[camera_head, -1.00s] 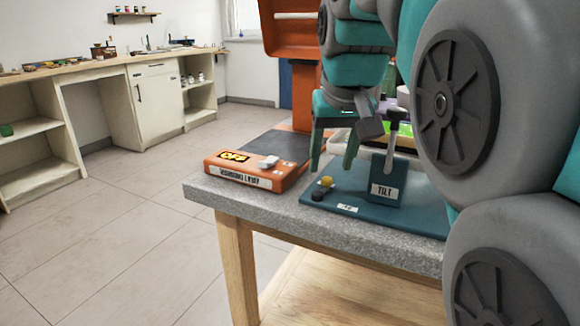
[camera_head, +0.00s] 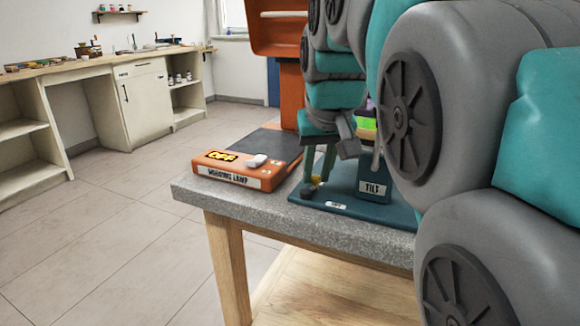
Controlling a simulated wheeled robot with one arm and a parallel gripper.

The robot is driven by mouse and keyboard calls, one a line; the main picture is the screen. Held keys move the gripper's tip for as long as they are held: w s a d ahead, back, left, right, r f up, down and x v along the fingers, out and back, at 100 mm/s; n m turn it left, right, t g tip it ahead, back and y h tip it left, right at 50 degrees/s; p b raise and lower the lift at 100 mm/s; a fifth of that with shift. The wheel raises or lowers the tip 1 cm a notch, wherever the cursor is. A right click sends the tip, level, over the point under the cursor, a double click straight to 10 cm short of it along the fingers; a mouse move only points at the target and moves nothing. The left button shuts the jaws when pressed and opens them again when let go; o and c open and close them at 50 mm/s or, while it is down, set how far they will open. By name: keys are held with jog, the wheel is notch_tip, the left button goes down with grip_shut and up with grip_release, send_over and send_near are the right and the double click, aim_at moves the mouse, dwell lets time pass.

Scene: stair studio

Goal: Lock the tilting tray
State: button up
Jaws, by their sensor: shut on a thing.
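A teal base plate (camera_head: 360,208) with a small white label (camera_head: 338,205) lies on the grey worktop. Near the plate's left corner is a small dark latch (camera_head: 308,190) with a yellow knob (camera_head: 316,180). My gripper (camera_head: 318,176) points down at this knob and is shut on it; its fingers partly cover it. Behind the TILT block, part of a tray with green and purple things (camera_head: 367,125) shows; my arm hides most of it, so I cannot tell its tilt.
The worktop's front edge (camera_head: 290,228) is close. Floor is clear to the left.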

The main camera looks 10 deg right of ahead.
grip_shut()
jog(key=shift+w+a+n, duration=0.1)
jog(key=shift+w+n, duration=0.1)
jog(key=shift+n, duration=0.4)
jog(key=shift+w+r+n+y+b, duration=0.1)
jog(key=shift+n+y+b, duration=0.25)
jog(key=shift+n+y, duration=0.25)
jog(key=o, duration=0.6)
grip_release()
jog(key=shift+o, duration=0.2)
